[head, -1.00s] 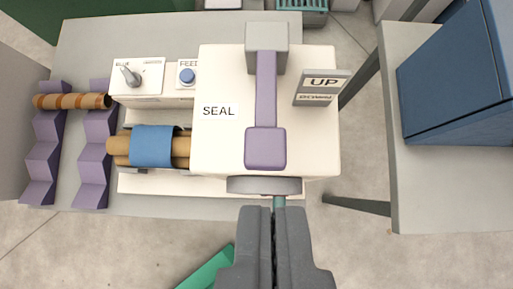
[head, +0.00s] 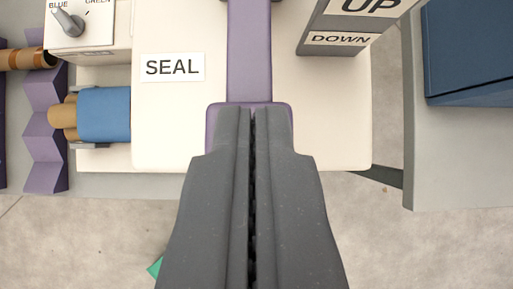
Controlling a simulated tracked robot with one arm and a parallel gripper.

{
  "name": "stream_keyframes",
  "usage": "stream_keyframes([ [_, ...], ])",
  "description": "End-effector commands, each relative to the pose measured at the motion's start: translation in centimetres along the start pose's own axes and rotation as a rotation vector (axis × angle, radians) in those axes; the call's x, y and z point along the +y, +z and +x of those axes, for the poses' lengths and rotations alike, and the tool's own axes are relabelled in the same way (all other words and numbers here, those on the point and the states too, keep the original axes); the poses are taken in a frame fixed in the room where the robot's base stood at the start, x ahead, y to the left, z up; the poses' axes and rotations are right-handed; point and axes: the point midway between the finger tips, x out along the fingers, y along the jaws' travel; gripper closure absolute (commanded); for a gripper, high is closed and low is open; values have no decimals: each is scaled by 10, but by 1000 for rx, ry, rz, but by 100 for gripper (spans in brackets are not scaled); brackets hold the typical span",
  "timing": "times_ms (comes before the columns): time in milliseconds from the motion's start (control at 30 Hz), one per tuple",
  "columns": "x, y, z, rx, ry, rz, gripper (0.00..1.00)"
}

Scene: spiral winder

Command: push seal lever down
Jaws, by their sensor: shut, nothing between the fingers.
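The purple seal lever (head: 249,60) runs down the middle of the white machine top (head: 165,115). Its wider purple end pad (head: 212,128) shows only at its edges, behind my fingers. My gripper (head: 252,110) is shut and empty, its fingertips over the lever's end pad. I cannot tell whether they touch it. A SEAL label (head: 172,67) lies left of the lever. A grey sign (head: 355,25) with UP and DOWN stands to its right. The lever's far end is out of view.
At left are a selector knob (head: 68,21) marked BLUE and GREEN, a blue-wrapped roll (head: 104,114) and a purple stepped rack (head: 45,140). At right a blue box (head: 470,50) sits on a grey table (head: 455,150).

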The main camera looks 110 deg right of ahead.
Motion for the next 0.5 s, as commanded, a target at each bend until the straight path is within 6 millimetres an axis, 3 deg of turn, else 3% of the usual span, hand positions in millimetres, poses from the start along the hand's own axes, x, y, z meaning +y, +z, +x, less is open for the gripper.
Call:
stream_keyframes([
  [500, 0, 7, 6, 0, -1, -1, 100],
])
